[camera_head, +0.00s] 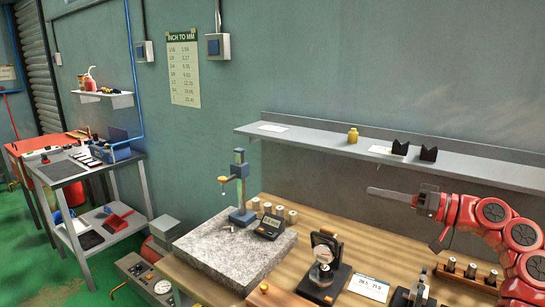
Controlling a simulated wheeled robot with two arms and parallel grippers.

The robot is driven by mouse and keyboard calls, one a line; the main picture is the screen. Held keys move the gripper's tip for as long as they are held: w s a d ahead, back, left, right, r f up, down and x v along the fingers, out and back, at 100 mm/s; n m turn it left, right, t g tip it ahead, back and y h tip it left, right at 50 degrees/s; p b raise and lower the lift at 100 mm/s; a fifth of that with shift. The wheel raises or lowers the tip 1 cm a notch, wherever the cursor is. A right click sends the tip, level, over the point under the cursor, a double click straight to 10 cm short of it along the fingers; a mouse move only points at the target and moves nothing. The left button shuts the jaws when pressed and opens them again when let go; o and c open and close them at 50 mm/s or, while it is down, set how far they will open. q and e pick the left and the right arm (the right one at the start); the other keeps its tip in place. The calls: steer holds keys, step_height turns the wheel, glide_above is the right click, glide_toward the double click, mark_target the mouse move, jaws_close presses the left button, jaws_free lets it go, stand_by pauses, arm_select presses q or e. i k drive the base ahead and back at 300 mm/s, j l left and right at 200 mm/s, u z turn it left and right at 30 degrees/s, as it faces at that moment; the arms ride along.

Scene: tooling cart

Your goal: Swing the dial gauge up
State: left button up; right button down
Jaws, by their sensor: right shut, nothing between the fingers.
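A small dial gauge (324,255) with a round pale face sits in a black stand on a dark base, on the wooden bench right of the granite plate. A blue stand (241,187) rises from the grey granite plate (222,258), with a short arm reaching left and a small tip hanging from it. My right gripper (373,191) comes in from the right on a red arm. It is shut and empty, pointing left in front of the wall shelf. It is above and right of the dial gauge, apart from it. My left gripper is not in view.
A digital readout (270,227) and several metal cylinders stand at the granite plate. A white card (369,286) lies right of the dial gauge. A wooden holder (466,280) with cylinders is at the right.

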mark_target(325, 252)
steer(key=k+j, duration=0.85)
